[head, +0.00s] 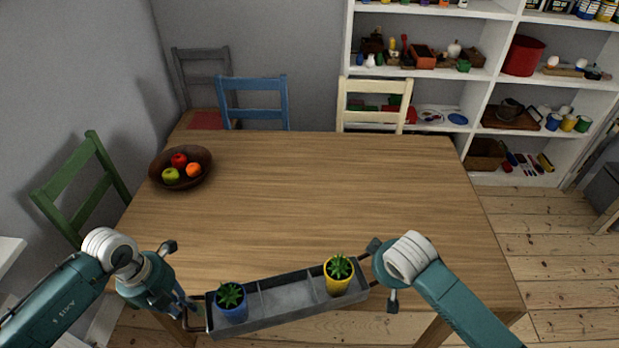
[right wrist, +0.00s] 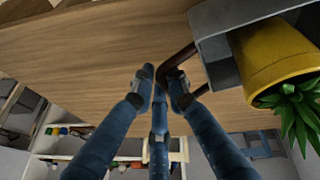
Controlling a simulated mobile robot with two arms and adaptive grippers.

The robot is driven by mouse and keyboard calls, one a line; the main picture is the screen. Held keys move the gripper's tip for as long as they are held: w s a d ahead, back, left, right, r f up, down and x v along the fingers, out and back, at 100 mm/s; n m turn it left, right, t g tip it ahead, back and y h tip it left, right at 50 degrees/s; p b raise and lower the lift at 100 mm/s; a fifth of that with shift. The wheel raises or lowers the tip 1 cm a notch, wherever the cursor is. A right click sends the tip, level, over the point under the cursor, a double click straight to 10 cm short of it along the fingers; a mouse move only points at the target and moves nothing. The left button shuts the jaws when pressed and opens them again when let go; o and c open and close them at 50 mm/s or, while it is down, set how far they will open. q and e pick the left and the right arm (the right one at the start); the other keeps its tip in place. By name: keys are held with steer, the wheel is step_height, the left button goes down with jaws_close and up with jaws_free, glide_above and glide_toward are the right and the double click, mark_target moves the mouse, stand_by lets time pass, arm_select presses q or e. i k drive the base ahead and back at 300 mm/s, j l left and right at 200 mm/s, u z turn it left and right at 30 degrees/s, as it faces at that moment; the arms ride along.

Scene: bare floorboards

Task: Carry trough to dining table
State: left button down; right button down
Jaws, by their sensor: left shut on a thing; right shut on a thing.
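The grey trough (head: 290,316) hangs between my two grippers at the near edge of the dining table (head: 320,200). Its left end is lower in the head view. A blue pot with a plant (head: 232,303) stands in its left part and a yellow pot with a plant (head: 338,276) in its right part. My left gripper (head: 187,308) is shut on the trough's left handle. My right gripper is shut on the right handle (right wrist: 178,60); its fingers (right wrist: 162,82) show in the right wrist view. Whether the trough touches the table is unclear.
A brown bowl (head: 155,172) of fruit stands on the table's far left. The rest of the tabletop is clear. Green (head: 85,185), blue (head: 253,98), grey (head: 202,65) and cream (head: 375,100) chairs surround it. White shelves (head: 480,80) stand behind.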

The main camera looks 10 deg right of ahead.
mark_target(312, 196)
steer(key=i+l, duration=0.25)
steer(key=i, duration=0.2)
steer(key=i+l, duration=0.25)
steer(key=i, duration=0.2)
steer(key=i+l, duration=0.25)
steer(key=i, duration=0.2)
